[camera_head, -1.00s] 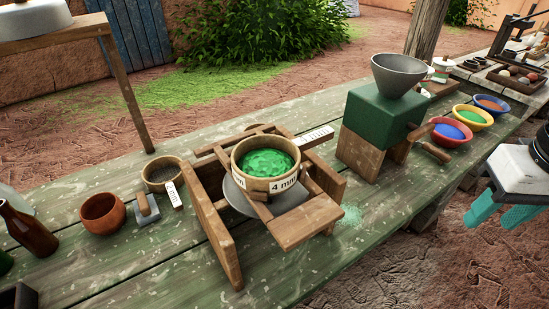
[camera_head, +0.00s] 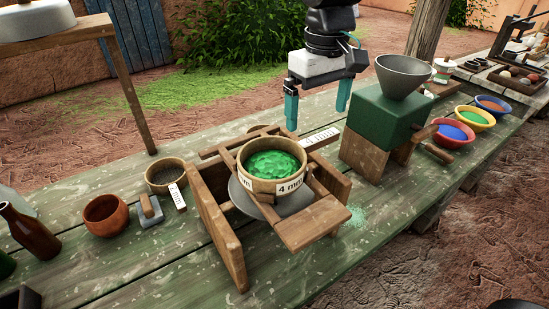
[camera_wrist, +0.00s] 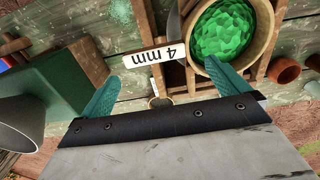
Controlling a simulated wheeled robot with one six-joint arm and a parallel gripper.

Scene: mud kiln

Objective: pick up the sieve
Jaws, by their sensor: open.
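A round 4 mm sieve (camera_head: 250,185) full of bright green material sits on a wooden frame (camera_head: 228,240) on the bench. Its handle with a white 4 mm label (camera_head: 319,138) points to the back right. My gripper (camera_head: 317,118) is open and empty, pointing down above the handle. In the wrist view, the label (camera_wrist: 154,55) shows between the fingertips of my gripper (camera_wrist: 160,72), and the sieve (camera_wrist: 272,35) is at upper right. A smaller sieve (camera_head: 165,172) with a 2 mm tag lies on the bench to the left.
A green mill (camera_head: 385,122) with a grey funnel (camera_head: 403,75) stands right of my gripper. A grey pan (camera_head: 240,204) shows under the sieve. A clay bowl (camera_head: 104,214) and brown bottle (camera_head: 28,230) stand left. Coloured bowls (camera_head: 473,118) stand right.

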